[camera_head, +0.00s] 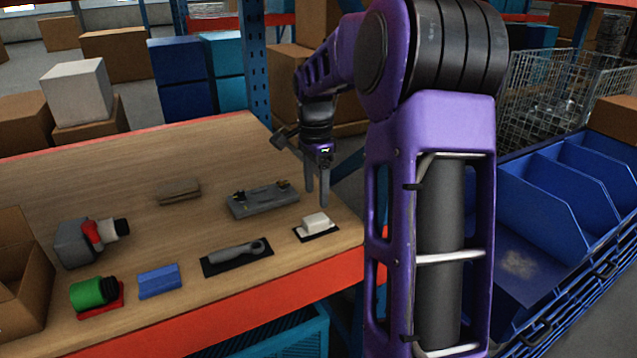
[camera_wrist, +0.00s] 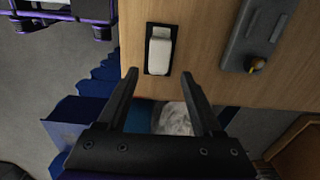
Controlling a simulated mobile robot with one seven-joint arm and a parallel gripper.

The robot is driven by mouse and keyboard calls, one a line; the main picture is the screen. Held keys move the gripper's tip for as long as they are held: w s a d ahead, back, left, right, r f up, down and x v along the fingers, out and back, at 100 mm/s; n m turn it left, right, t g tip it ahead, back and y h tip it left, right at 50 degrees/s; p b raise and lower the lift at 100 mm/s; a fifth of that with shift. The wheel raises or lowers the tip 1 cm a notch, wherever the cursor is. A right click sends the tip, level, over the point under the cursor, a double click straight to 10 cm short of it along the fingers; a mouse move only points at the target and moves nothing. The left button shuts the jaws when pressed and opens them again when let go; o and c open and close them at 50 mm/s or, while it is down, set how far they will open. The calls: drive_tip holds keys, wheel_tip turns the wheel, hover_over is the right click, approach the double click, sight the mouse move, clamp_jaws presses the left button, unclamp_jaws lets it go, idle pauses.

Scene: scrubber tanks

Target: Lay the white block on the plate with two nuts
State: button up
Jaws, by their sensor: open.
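The white block (camera_head: 315,220) lies on a thin black pad at the table's right front corner. It also shows in the wrist view (camera_wrist: 160,50), lengthwise on its pad, just beyond the fingertips. The grey plate (camera_head: 262,203) with two small nuts on top lies to the left of the block and farther back. In the wrist view the plate (camera_wrist: 244,45) is cut by the top edge, with a brass nut at its near end. My gripper (camera_head: 317,197) is open and empty above the table near the block. In the wrist view its fingertips (camera_wrist: 160,75) point toward the block, apart from it.
A grey tool (camera_head: 237,257) on a black pad, a blue block (camera_head: 159,281), a green cylinder (camera_head: 92,292), a grey-and-red part (camera_head: 80,243) and a brown block (camera_head: 178,190) lie on the table (camera_head: 130,165). Blue bins (camera_head: 560,205) stand right, beyond the table edge.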

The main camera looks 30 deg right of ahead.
sight(316, 218)
drive_tip(key=shift+a+f+b, duration=0.15)
drive_tip(key=shift+f+b, duration=0.2)
drive_tip(key=shift+f, duration=0.05)
wheel_tip(316, 218, down, 7)
drive_tip(key=b, duration=0.5)
drive_tip(key=shift+f, duration=0.2)
clamp_jaws()
drive_tip(key=shift+r, duration=0.15)
drive_tip(key=shift+r+p, duration=2.9)
drive_tip(key=shift+r, duration=0.5)
